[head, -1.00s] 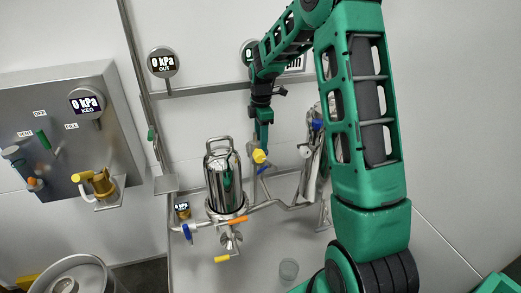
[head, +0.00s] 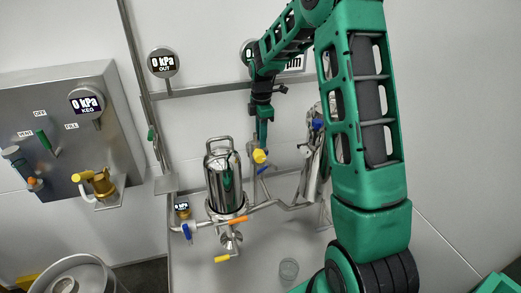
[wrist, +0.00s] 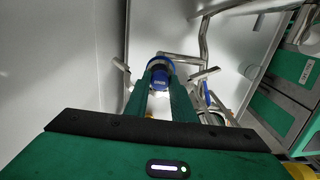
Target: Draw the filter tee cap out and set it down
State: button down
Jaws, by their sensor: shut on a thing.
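My gripper (head: 262,143) points down in front of the back wall, just right of the steel filter housing (head: 224,178). In the wrist view my gripper (wrist: 158,85) has its two green fingers shut on a blue round piece (wrist: 161,73), which looks like the filter tee cap. A steel pipe runs close by the fingertips. I cannot tell whether the cap is still seated on the tee. In the head view my fingers hide the cap. A yellow piece (head: 259,156) shows at the fingertips there.
Steel pipes and valve handles surround the filter housing, with an orange handle (head: 238,219) at its foot. A steel cylinder (head: 314,165) leans to the right.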

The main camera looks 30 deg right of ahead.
jog(key=shift+r, duration=0.15)
jog(key=shift+r, duration=2.95)
